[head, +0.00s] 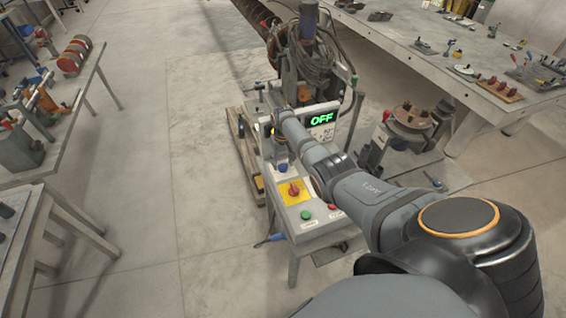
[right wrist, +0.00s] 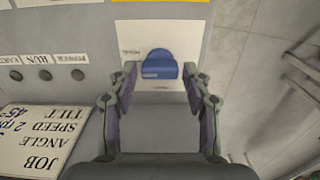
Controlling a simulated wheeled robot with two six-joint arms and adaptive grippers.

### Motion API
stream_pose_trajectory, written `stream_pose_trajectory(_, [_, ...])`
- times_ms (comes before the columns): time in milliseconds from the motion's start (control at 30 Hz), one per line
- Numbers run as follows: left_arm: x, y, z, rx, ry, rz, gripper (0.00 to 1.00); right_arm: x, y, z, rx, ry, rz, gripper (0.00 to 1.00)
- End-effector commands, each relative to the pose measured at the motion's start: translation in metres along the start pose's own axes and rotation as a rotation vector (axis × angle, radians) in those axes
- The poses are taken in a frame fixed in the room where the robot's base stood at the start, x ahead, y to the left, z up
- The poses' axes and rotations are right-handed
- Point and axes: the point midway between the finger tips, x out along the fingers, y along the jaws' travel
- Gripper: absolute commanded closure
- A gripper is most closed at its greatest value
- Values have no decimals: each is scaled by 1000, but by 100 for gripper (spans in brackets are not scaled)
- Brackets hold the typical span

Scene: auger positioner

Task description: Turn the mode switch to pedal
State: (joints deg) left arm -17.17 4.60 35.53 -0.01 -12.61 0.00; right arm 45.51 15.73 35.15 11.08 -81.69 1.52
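The mode switch is a blue knob (right wrist: 160,64) on a white label plate (right wrist: 133,32) on the grey panel in the right wrist view. In the head view the blue knob (head: 283,168) sits above the yellow plate, partly covered by my arm. My right gripper (right wrist: 160,78) is open, with one finger on each side of the knob. Gaps show between the fingers and the knob, and its distance above the panel is hard to tell. In the head view the right gripper (head: 281,158) is small and mostly hidden. My left gripper is in neither view.
A red rotary switch on a yellow plate (head: 299,191), a green button (head: 305,214) and a red button (head: 332,206) are on the same panel. A display (head: 322,119) reads OFF. Workbenches stand left (head: 95,75) and right (head: 400,40), with bare floor on the left.

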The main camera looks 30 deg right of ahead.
Motion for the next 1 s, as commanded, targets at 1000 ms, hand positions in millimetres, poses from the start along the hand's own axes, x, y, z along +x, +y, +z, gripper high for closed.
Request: stream_pose_trajectory(1000, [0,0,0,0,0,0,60,-114,0,0,-1,-2,0,38])
